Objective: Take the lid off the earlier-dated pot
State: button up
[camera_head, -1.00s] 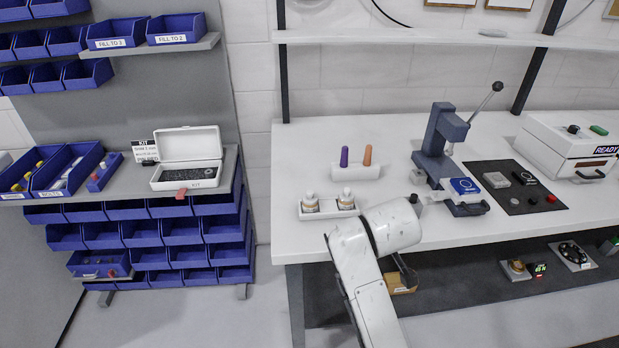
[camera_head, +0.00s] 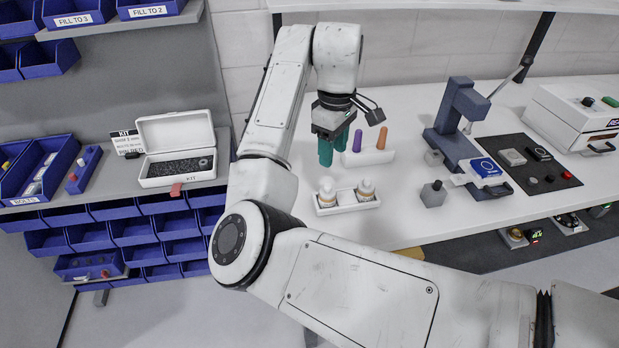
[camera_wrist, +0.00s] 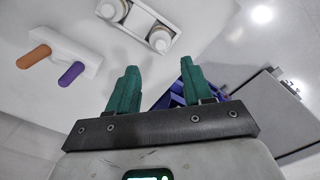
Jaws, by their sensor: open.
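Two small pots with white lids, the left pot (camera_head: 327,192) and the right pot (camera_head: 366,190), stand upright in a white tray (camera_head: 347,207) near the bench's front edge. Both lids are on. Their brownish labels are too small to read a date. The wrist view shows the two pots (camera_wrist: 110,9) (camera_wrist: 159,40) from above at the top. My gripper (camera_head: 333,160), with teal fingers, is open and empty. It points down behind the tray, apart from the pots; in the wrist view its fingertips (camera_wrist: 159,69) are spread.
A white holder (camera_head: 370,158) with a purple and an orange peg stands just behind the pots, close to my gripper. A blue-grey lever press (camera_head: 455,125) and a grey block (camera_head: 433,194) stand to the right. The bench front between tray and block is clear.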

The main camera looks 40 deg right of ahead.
send_over(328, 185)
jog(key=f, duration=0.5)
jog(key=shift+a+f, duration=0.1)
jog(key=shift+a, duration=0.1)
jog(key=shift+d+f+p, duration=0.15)
jog(key=shift+f+p, duration=0.2)
jog(key=shift+f, duration=2.35)
grip_shut()
